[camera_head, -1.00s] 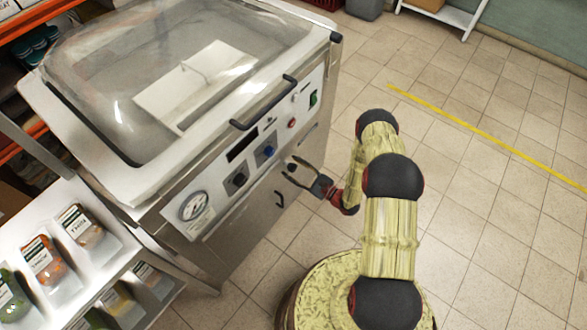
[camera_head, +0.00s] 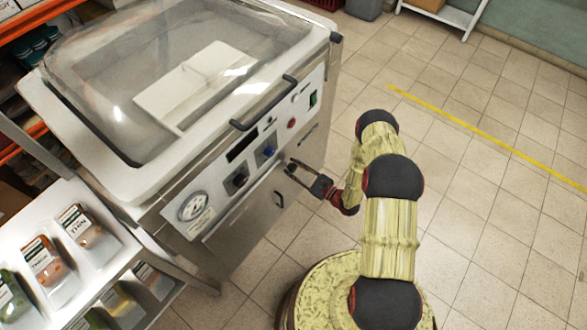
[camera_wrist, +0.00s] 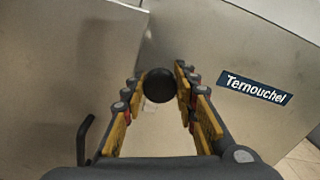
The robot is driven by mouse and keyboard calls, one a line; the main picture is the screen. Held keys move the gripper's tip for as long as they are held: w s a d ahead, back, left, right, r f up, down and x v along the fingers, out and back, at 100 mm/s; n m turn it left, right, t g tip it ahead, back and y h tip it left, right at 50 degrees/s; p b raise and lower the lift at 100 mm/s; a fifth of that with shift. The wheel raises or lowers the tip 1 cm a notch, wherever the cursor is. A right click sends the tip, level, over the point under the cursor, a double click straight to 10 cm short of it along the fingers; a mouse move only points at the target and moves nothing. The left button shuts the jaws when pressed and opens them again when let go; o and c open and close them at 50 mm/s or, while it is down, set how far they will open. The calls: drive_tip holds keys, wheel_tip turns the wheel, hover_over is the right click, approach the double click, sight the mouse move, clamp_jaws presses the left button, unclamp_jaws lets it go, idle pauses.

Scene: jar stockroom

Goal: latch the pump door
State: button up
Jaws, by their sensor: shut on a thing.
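The pump door (camera_head: 245,222) is the steel panel low on the front of the vacuum machine, below the controls. It carries a small black handle (camera_head: 279,199), which also shows at the lower left of the wrist view (camera_wrist: 87,138). The door looks flush or nearly so in the head view. A round black knob (camera_wrist: 159,85) sits near the door's right edge. My gripper (camera_head: 291,166) is at this edge, its fingers on both sides of the knob and shut on it. In the head view the gripper hides the knob.
A "Ternouchel" label (camera_wrist: 254,88) is right of the gripper. A shelf with jars or packs (camera_head: 85,228) stands left. Floor on the right is clear.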

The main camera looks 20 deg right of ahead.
drive_tip(key=shift+m, duration=0.3)
drive_tip(key=m+b, duration=0.1)
drive_tip(key=m, duration=0.2)
drive_tip(key=shift+m, duration=0.3)
drive_tip(key=m, duration=0.4)
drive_tip(key=shift+m+b, duration=0.3)
drive_tip(key=shift+b, duration=0.1)
drive_tip(key=m, duration=0.4)
drive_tip(key=shift+d, duration=0.1)
drive_tip(key=m, duration=0.5)
drive_tip(key=shift+w+f+b, duration=0.1)
drive_tip(key=shift+b, duration=0.3)
drive_tip(key=o, duration=1)
drive_tip(key=shift+o, duration=0.8)
